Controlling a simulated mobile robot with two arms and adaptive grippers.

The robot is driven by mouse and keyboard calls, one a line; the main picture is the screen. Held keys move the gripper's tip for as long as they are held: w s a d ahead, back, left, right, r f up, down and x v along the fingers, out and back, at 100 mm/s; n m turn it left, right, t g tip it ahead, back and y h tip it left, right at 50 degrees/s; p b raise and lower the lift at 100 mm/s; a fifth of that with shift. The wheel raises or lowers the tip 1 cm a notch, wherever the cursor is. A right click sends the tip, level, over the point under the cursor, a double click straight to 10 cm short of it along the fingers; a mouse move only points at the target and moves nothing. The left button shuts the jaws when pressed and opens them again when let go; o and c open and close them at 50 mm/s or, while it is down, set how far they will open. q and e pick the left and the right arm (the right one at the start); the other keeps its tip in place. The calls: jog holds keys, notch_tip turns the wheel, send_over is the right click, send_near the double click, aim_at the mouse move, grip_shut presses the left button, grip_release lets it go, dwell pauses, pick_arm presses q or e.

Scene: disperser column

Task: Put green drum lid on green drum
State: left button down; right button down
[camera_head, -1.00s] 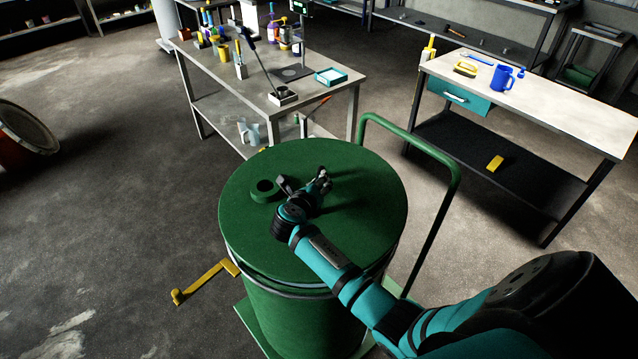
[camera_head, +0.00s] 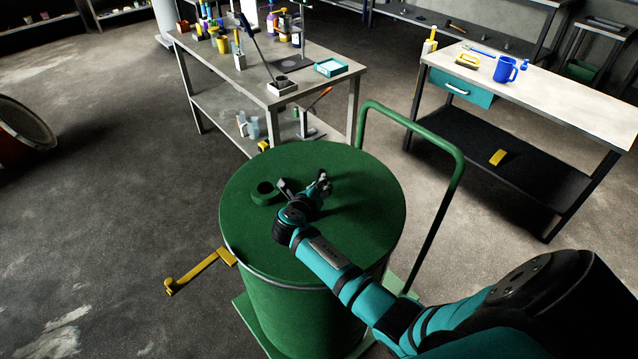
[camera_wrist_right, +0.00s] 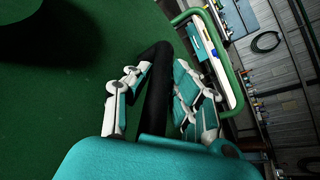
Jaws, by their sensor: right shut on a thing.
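The green drum lid (camera_head: 355,225) lies over the top of the green drum (camera_head: 300,315). Its edge looks level with the drum's rim at the front, with no gap showing there; the far side is hidden. My right gripper (camera_head: 322,183) is over the middle of the lid. In the right wrist view, my right gripper (camera_wrist_right: 160,72) is shut on a dark bar (camera_wrist_right: 157,100) that stands off the lid (camera_wrist_right: 70,115) and looks like its handle. My left gripper is in no view.
A yellow lever (camera_head: 200,272) sticks out from the drum's rim at the left. A green trolley handle (camera_head: 455,180) rises at the right. A cluttered workbench (camera_head: 330,85) and a table with a blue mug (camera_head: 505,71) stand behind. Open floor lies to the left.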

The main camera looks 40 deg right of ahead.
jog(key=shift+w+r, duration=0.1)
jog(key=shift+r, duration=0.05)
jog(key=c, duration=1.1)
grip_release()
jog(key=shift+s+a+f, duration=0.1)
jog(key=shift+s+f, duration=0.15)
jog(key=shift+f, duration=0.05)
jog(key=v, duration=1.2)
jog(key=shift+w+r, duration=0.1)
jog(key=shift+r, duration=0.1)
